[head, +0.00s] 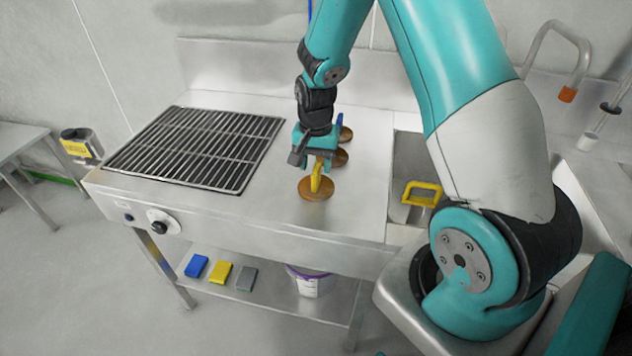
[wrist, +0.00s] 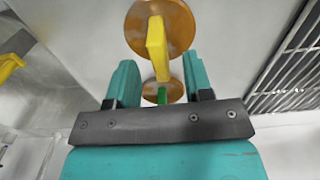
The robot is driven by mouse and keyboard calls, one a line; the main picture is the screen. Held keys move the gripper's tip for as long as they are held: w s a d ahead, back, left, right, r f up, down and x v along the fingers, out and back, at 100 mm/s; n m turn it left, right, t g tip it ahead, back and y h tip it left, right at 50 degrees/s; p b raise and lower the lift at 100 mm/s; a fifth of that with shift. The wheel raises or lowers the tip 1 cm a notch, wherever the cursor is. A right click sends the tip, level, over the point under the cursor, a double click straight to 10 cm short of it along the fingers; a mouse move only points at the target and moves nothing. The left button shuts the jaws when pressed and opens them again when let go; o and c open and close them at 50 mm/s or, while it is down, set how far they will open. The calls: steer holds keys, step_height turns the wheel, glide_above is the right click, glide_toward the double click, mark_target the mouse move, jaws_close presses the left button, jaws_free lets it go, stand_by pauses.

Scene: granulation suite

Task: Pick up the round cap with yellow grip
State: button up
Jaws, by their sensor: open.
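The round cap is a brown disc (head: 316,193) with an upright yellow grip (head: 316,176), standing on the steel bench top. In the wrist view its disc (wrist: 176,24) is at the top centre, with the yellow grip (wrist: 156,45) pointing down the picture. My gripper (head: 313,157) is just above the cap and hides part of the grip's top. In the wrist view my gripper (wrist: 160,78) is open, one finger each side. The grip's lower end shows between the fingers; contact is not visible.
Two similar brown caps stand close behind, one with a blue grip (head: 340,122) and another (head: 340,158); a green grip (wrist: 162,96) shows between my fingers. A black grill rack (head: 200,145) lies left. A yellow handle (head: 422,188) is right. The bench front is clear.

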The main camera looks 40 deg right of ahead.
mark_target(316, 168)
step_height(316, 168, down, 4)
steer(key=shift+d+f+p, duration=0.1)
steer(key=shift+f+p, duration=0.05)
steer(key=shift+p, duration=0.4)
steer(key=shift+c, duration=0.2)
jaws_close()
steer(key=shift+w+r, duration=0.1)
steer(key=shift+r, duration=0.1)
